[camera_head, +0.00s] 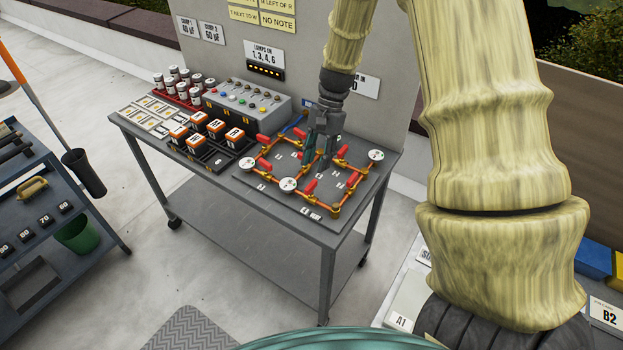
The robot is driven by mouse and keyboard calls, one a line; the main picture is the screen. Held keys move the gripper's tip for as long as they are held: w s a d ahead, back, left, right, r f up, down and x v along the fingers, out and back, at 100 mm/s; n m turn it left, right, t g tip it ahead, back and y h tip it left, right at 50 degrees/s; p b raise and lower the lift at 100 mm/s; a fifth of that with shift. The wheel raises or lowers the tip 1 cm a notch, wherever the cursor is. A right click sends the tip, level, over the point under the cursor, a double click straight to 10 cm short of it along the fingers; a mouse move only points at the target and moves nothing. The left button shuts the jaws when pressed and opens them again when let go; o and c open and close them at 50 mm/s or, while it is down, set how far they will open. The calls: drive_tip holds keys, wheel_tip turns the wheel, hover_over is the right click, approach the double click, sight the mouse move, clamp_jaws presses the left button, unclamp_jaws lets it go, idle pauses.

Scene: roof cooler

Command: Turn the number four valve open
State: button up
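The valve board (270,199) lies on the right part of the cart top. It has orange-copper pipes, round white gauges and several red valve handles, such as a front-middle handle (309,187), a right handle (353,180) and a left handle (264,163). The small number labels are not readable, so I cannot tell which valve is number four. My gripper (319,163) points down over the middle of the board, its fingertips low among the pipes. It hides part of the board behind it. I cannot tell whether a handle is between the fingers.
A grey switch box (278,107), orange-topped blocks (215,126) and red-racked jars (177,91) stand left of the board on the cart (222,182). A wall panel (225,62) with signs rises behind. A tool cart (40,225) stands at left; the floor between is clear.

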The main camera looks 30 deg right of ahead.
sight(311, 184)
drive_tip(key=shift+p+x, duration=0.85)
drive_tip(key=shift+x, duration=2.7)
drive_tip(key=shift+d, duration=0.1)
drive_tip(key=shift+c, duration=0.4)
clamp_jaws()
